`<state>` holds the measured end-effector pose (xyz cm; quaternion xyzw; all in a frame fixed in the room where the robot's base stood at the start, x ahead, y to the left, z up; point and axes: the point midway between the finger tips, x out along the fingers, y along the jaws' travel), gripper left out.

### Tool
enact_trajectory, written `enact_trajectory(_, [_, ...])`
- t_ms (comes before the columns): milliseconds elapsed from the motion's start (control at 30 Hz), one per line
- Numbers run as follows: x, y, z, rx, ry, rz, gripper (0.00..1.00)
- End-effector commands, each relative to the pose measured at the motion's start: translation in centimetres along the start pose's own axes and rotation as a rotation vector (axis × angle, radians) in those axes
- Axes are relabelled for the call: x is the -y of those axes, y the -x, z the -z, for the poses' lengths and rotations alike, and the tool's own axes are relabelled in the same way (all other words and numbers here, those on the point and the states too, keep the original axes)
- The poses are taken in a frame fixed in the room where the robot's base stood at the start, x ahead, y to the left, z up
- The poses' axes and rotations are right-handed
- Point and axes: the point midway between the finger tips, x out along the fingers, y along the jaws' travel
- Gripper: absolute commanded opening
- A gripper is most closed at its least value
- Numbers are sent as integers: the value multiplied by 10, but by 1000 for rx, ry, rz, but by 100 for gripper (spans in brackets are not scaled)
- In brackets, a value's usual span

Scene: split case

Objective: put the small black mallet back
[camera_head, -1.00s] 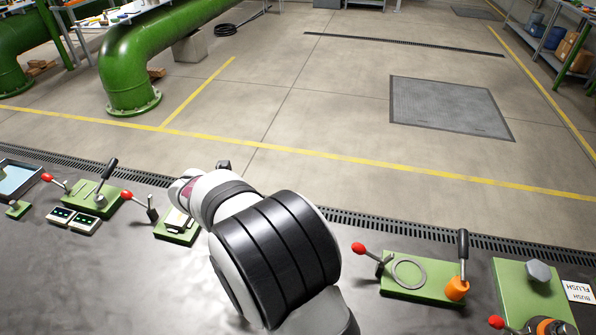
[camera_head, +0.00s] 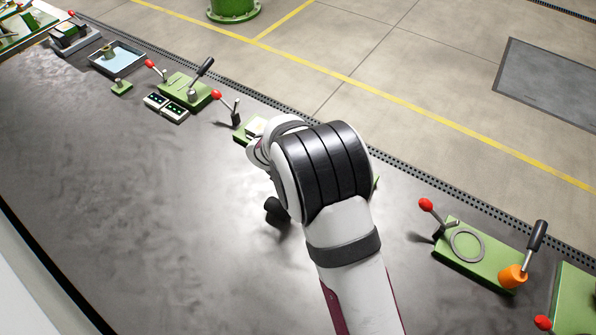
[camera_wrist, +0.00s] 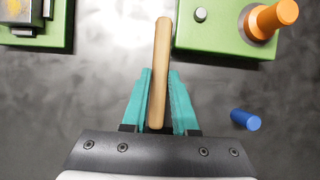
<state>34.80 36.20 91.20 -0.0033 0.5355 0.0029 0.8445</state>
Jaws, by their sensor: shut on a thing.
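In the wrist view my gripper (camera_wrist: 154,100) has its two teal fingers shut on a slim wooden handle (camera_wrist: 160,60). The handle stretches away from the palm, past the fingertips. No mallet head shows on the visible part of the handle, so I cannot confirm from this view that it is the small black mallet. In the head view a small black shape (camera_head: 278,212) shows beside my wrist, over the bench; I cannot tell whether it is the mallet's head. My arm hides the fingers in the head view.
The wrist view shows a green block (camera_wrist: 220,42) with an orange knob (camera_wrist: 272,18), and a loose blue cylinder (camera_wrist: 245,119). Green lever fixtures (camera_head: 178,88) line the far edge of the dark metal bench (camera_head: 120,190). Its near left part is clear.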

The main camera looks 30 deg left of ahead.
Motion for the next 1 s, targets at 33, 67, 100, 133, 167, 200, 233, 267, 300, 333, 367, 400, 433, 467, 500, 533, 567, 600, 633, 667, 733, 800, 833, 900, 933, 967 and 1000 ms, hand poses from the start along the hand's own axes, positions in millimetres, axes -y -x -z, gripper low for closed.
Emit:
enact_trajectory(33, [0,0,0,1,0,-1,0])
enact_trajectory(67, [0,0,0,1,0,0,0])
enact_trajectory(100, [0,0,0,1,0,0,0])
enact_trajectory(133, [0,0,0,1,0,0,0])
enact_trajectory(167, [0,0,0,1,0,0,0])
enact_trajectory(200, [0,0,0,1,0,0,0])
enact_trajectory(233, [0,0,0,1,0,0,0])
enact_trajectory(267, [0,0,0,1,0,0,0])
enact_trajectory(300, [0,-1,0,1,0,0,0])
enact_trajectory(333, [0,-1,0,0,0,0,0])
enact_trajectory(367, [0,-2,0,0,0,0,0])
enact_trajectory(400, [0,-2,1,0,-1,0,0])
enact_trajectory(433, [0,-3,1,1,-1,0,0])
enact_trajectory(467, [0,-4,1,1,-1,0,0])
enact_trajectory(500, [0,-4,2,1,-1,0,0])
enact_trajectory(533, [0,-5,2,1,0,0,0])
enact_trajectory(567, [0,-5,2,1,0,0,0])
enact_trajectory(600, [0,-6,2,1,0,0,0])
enact_trajectory(633, [0,-6,2,2,0,0,0])
enact_trajectory(667, [0,-7,3,2,0,0,0])
enact_trajectory(733, [0,-8,3,1,0,0,0])
enact_trajectory(800, [0,-10,4,1,0,0,0])
enact_trajectory(833, [0,-10,4,1,0,0,30])
enact_trajectory(900, [0,-10,4,1,0,0,43])
enact_trajectory(933, [0,-10,4,1,0,0,48])
enact_trajectory(967, [0,-10,4,1,0,0,54])
enact_trajectory(1000, [0,-10,4,1,0,0,61])
